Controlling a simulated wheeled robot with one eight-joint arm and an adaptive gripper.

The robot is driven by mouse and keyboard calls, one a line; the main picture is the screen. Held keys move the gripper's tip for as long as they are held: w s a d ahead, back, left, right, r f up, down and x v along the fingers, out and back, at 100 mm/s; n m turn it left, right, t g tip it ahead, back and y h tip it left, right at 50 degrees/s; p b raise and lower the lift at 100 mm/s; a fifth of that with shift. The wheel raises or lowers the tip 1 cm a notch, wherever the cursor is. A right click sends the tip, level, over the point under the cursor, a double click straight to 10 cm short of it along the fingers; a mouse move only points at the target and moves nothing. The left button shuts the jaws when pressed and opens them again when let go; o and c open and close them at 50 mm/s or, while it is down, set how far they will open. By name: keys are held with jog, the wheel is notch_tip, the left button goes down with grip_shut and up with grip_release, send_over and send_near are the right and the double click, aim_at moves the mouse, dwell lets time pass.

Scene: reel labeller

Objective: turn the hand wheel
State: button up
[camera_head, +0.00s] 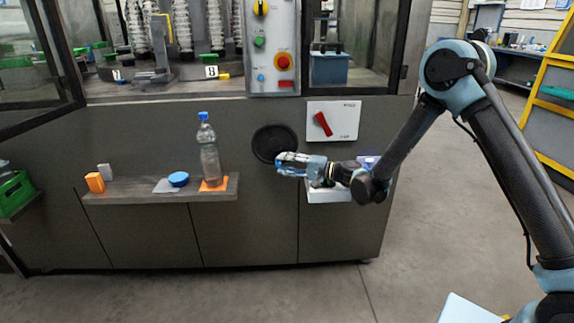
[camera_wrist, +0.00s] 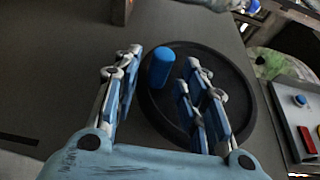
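The hand wheel (camera_head: 274,142) is a round black disc on the dark front panel of the machine, left of the red switch. In the wrist view the wheel (camera_wrist: 238,98) fills the middle, with a blue cylindrical knob (camera_wrist: 160,67) standing out near its left rim. My gripper (camera_head: 284,164) is in front of the wheel's lower right edge in the head view and hides the knob there. In the wrist view my gripper (camera_wrist: 163,62) is open, and the knob shows between its fingers. Contact with the knob cannot be seen.
A red rotary switch (camera_head: 323,124) sits on a white plate right of the wheel. A white box (camera_head: 327,194) is below my wrist. On the left, a shelf (camera_head: 130,196) bears a water bottle (camera_head: 209,155), a blue disc (camera_head: 178,179) and an orange block (camera_head: 95,182).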

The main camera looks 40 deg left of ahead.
jog(key=shift+d, duration=0.1)
jog(key=v, duration=1.2)
jog(key=shift+w+f, duration=0.1)
